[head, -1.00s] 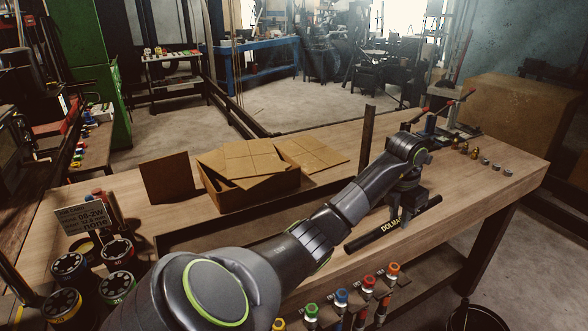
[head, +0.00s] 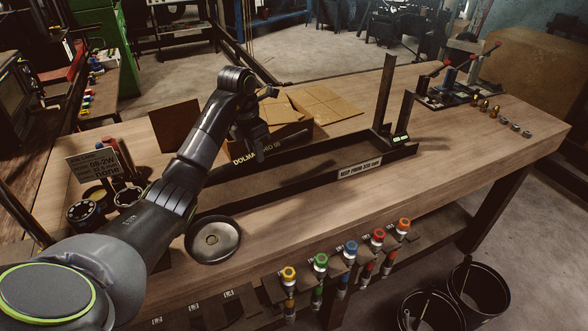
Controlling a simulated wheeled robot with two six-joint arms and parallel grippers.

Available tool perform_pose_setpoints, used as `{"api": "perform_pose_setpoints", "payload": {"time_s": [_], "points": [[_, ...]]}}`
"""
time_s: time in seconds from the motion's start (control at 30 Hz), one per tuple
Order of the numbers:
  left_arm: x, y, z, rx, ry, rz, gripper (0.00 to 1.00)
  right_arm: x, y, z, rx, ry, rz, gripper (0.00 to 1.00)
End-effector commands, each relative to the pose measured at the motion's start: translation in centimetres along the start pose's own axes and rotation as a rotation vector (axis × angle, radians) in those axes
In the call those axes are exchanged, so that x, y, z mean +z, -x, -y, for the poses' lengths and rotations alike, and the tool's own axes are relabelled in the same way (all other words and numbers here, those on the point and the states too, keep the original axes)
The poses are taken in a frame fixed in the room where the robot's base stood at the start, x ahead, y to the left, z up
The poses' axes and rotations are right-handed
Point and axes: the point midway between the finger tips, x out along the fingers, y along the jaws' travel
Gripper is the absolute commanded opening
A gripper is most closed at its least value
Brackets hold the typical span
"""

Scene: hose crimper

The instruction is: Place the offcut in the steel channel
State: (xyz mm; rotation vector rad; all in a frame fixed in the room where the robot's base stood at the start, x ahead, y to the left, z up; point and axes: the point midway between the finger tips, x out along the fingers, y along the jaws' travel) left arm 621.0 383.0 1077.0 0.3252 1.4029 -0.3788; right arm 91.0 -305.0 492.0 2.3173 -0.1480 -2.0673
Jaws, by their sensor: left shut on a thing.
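The offcut is a short black hose piece (head: 244,159) with pale "DOLMA…" lettering. My left gripper (head: 257,148) is shut around its middle, pointing down, and partly hides the lettering. The steel channel (head: 300,187) is a long, low, dark trough across the worktable, with a "KEEP…" label on its front wall near the right end. In the head view the held offcut shows over the channel's back side, in front of the cardboard box, roughly in line with the channel. I cannot tell whether it touches the channel. My right gripper is out of view.
A cardboard box (head: 298,138) with brown sheets stands behind the channel. A round metal dish (head: 213,240) is in front of its left end. A dark upright post (head: 384,92) rises at its right end. Colour-capped tools hang along the front edge. The right front tabletop is clear.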

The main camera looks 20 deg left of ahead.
Motion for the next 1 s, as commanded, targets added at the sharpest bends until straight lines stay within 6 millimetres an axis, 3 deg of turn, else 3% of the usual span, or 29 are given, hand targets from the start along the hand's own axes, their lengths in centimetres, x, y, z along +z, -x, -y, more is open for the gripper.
{"api": "perform_pose_setpoints", "payload": {"time_s": [0.27,0.57,0.63,1.0], "points": [[0.2,0.2,-0.1,-0.034,-0.233,0.01,0.0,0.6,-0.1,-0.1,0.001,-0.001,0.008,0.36],[-0.3,-2.9,-0.1,-0.035,-0.248,0.01,0.0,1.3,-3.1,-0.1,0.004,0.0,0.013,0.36],[-0.5,-3.7,0.0,-0.04,-0.246,0.006,0.0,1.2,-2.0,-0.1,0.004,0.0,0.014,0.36],[-1.2,-8.8,0.0,-0.037,-0.245,0.007,0.0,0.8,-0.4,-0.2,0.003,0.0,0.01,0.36]]}}
